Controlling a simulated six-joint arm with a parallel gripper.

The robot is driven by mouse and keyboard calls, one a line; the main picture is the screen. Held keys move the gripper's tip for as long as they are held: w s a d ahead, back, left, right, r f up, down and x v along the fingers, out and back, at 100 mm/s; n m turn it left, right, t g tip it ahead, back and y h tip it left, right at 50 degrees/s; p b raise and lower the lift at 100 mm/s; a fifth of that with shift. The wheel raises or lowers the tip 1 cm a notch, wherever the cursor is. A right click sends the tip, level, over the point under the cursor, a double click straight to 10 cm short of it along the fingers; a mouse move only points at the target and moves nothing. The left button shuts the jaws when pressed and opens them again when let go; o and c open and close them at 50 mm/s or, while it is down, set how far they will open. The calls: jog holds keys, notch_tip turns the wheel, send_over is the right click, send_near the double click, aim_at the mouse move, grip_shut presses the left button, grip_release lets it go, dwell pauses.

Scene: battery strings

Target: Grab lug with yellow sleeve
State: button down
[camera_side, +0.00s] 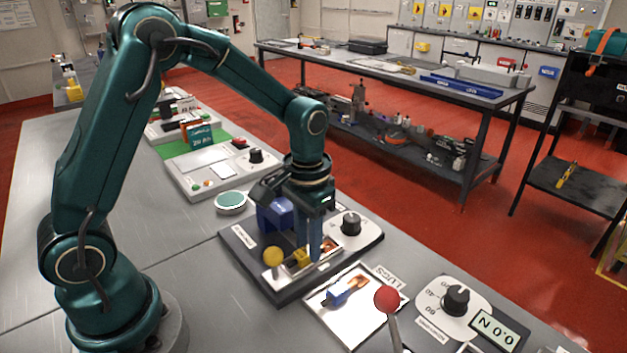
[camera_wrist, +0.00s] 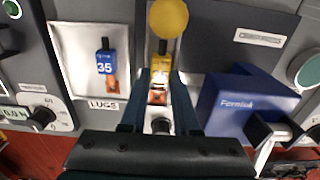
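The lug with the yellow sleeve (camera_side: 301,256) sits on the dark base plate, behind the yellow ball knob. In the wrist view the yellow-sleeved lug (camera_wrist: 160,68) lies in the middle, with its copper part toward my gripper. My gripper (camera_side: 314,250) points down over the plate close to this lug. In the wrist view my gripper (camera_wrist: 158,85) has a finger on each side of the lug, with gaps visible, so it looks open. Whether the fingertips touch the lug cannot be told.
A white tray (camera_wrist: 80,60) marked LUGS holds a lug with a blue sleeve (camera_side: 338,295) marked 35. A yellow ball knob (camera_side: 272,257) and a blue block (camera_side: 274,214) stand close to my gripper. A red ball knob (camera_side: 387,299) rises in front. A dial (camera_side: 351,223) is beside the plate.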

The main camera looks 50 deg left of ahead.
jog(key=shift+r, duration=2.55)
